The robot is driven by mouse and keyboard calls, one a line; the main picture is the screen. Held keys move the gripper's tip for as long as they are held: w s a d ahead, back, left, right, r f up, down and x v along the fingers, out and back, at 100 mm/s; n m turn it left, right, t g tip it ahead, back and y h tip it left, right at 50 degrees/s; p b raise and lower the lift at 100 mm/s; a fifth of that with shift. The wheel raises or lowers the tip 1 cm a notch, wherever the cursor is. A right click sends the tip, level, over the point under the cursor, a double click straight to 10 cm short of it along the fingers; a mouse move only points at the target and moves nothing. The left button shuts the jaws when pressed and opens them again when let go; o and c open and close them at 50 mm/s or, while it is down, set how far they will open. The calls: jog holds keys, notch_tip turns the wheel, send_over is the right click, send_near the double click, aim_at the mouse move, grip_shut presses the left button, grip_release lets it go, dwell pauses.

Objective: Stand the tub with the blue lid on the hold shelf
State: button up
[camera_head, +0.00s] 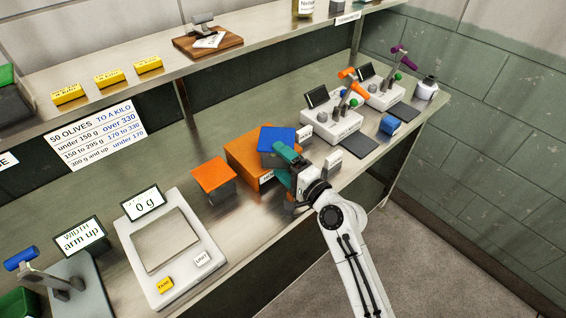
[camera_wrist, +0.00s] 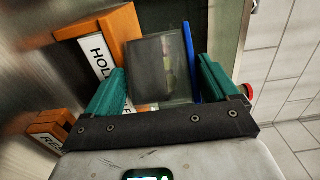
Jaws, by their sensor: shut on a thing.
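The tub with the blue lid (camera_head: 277,138) is held in my gripper (camera_head: 290,168). In the wrist view its grey, see-through body (camera_wrist: 160,68) lies between my two teal fingers (camera_wrist: 160,92), with the blue lid (camera_wrist: 191,62) edge-on at the right. The orange hold shelf (camera_head: 244,144) is right beside the tub; the lid overlaps its right part in the head view. The shelf's orange edge (camera_wrist: 108,24) and its partly hidden "HOL" sign (camera_wrist: 93,58) show left of the tub in the wrist view. I cannot tell whether the tub touches the shelf.
An orange-topped block (camera_head: 214,174) stands left of the hold shelf. A scale (camera_head: 166,238) reading 0 g is further left. Two white instruments (camera_head: 332,122) and a small blue item (camera_head: 389,125) stand to the right. The counter behind the hold shelf looks clear.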

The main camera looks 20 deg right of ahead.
jog(key=shift+f, duration=0.1)
jog(key=o, duration=1)
jog(key=shift+r, duration=0.2)
jog(key=shift+b+v, duration=1.35)
jog(key=shift+v, duration=4.7)
